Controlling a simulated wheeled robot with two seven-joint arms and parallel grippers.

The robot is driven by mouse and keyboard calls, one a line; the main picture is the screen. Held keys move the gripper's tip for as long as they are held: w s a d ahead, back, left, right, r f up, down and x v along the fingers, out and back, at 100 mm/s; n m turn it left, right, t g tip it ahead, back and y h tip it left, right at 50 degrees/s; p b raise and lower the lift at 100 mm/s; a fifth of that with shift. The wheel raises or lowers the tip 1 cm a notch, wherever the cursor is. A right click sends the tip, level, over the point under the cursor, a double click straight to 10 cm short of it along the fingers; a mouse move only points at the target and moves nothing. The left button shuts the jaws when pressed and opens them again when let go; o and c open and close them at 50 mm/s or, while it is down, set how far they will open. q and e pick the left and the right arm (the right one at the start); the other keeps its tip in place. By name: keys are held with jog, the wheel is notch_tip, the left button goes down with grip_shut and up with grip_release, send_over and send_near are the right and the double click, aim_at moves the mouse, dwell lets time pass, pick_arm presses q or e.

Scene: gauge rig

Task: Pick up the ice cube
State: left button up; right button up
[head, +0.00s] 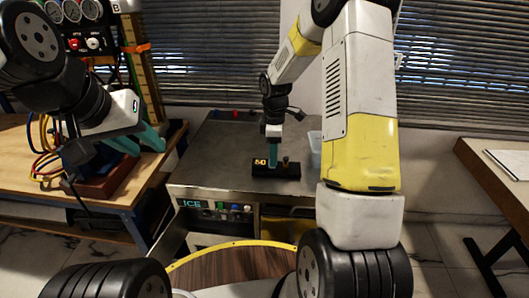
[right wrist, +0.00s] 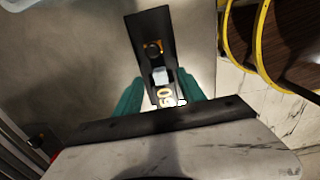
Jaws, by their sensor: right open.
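A small pale grey cube (right wrist: 160,75), which looks like the ice cube, sits on a black block (right wrist: 148,30) in the right wrist view. The block also carries a brass knob and yellow digits reading 60. In the head view the block (head: 276,171) lies on a metal counter, and the cube is hard to make out. My right gripper (right wrist: 160,96) is open and points down, its teal fingers on either side of the block's digit end. In the head view my right gripper (head: 274,152) is just above the block. My left gripper (head: 138,141) is open and empty at left.
The metal counter (head: 215,150) has an ICE label on its front. A clear container (head: 315,140) stands right of the block, partly behind my arm. A wooden bench (head: 20,150) with gauges (head: 72,12) and hoses is at left. A table (head: 495,165) is at right.

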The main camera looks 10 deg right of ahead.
jog(key=shift+f, duration=0.95)
jog(key=shift+c, duration=0.2)
grip_shut()
jog(key=shift+r, duration=0.1)
